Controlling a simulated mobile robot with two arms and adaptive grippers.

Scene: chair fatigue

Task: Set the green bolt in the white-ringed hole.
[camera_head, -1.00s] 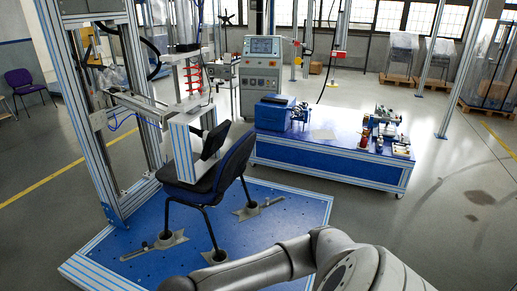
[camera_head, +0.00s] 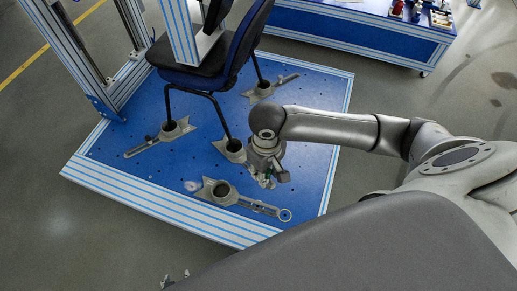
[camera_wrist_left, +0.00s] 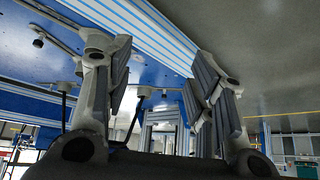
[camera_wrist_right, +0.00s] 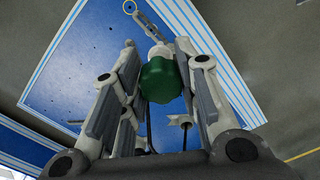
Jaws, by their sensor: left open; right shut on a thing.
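The green bolt (camera_wrist_right: 160,82) is between the fingers of my right gripper (camera_wrist_right: 158,95), which is shut on it. In the head view the right gripper (camera_head: 264,178) points down above the blue platform, with a bit of green showing. The white-ringed hole (camera_head: 285,215) is at the right end of a slotted clamp plate (camera_head: 240,199), down and right of the gripper. The ring (camera_wrist_right: 117,4) also shows at the top edge of the right wrist view, apart from the bolt. My left gripper (camera_wrist_left: 160,85) is open and empty; its tips (camera_head: 175,279) show at the head view's bottom edge.
A chair (camera_head: 200,65) stands on the platform (camera_head: 118,155), its legs at clamp cups near the right gripper. Other clamp plates (camera_head: 165,136) lie around. A metal frame (camera_head: 85,60) rises at the left. A blue table (camera_head: 350,35) stands at the back.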

